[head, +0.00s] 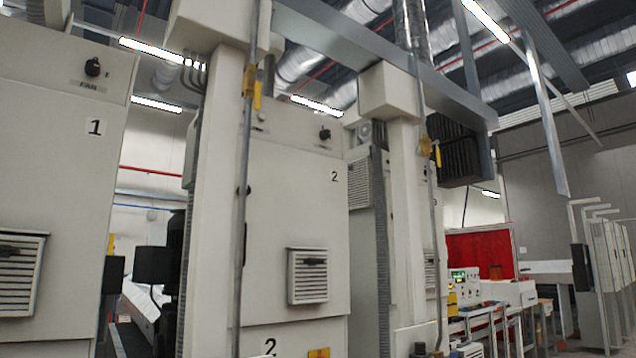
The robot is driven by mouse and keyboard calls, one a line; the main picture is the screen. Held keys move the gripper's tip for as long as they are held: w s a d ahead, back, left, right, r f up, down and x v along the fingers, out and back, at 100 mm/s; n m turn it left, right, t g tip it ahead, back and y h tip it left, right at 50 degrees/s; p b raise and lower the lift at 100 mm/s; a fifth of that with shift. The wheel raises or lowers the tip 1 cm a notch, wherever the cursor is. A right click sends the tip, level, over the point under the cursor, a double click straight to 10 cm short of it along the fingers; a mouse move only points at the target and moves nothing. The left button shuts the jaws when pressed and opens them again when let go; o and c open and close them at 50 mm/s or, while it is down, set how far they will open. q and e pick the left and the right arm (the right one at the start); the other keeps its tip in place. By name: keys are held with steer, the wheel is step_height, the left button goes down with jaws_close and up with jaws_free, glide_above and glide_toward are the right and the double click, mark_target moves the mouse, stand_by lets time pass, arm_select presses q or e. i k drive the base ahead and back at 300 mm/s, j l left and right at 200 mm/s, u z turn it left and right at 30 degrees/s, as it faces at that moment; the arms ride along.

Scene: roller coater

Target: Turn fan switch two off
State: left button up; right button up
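Cabinet two (300,210), a tall off-white cabinet marked "2", stands in the middle of the head view. A small black rotary knob (324,134) sits near its top right, above the number. It is the fan switch on this cabinet; its setting is too small to read. Neither of my grippers shows in the head view.
Cabinet one (60,150) stands at the left with a black knob (93,67) labelled "FAN". A white column (215,200) and a grey vertical pipe (243,200) stand in front of cabinet two's left side. A vent (308,277) is on its lower front.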

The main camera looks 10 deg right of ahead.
mark_target(325, 134)
steer(key=i+l, duration=0.15)
steer(key=l, duration=0.25)
steer(key=i+l, duration=0.15)
steer(key=l, duration=0.25)
steer(key=i+l, duration=0.15)
steer(key=l, duration=0.2)
steer(key=i+l, duration=0.15)
steer(key=l, duration=0.25)
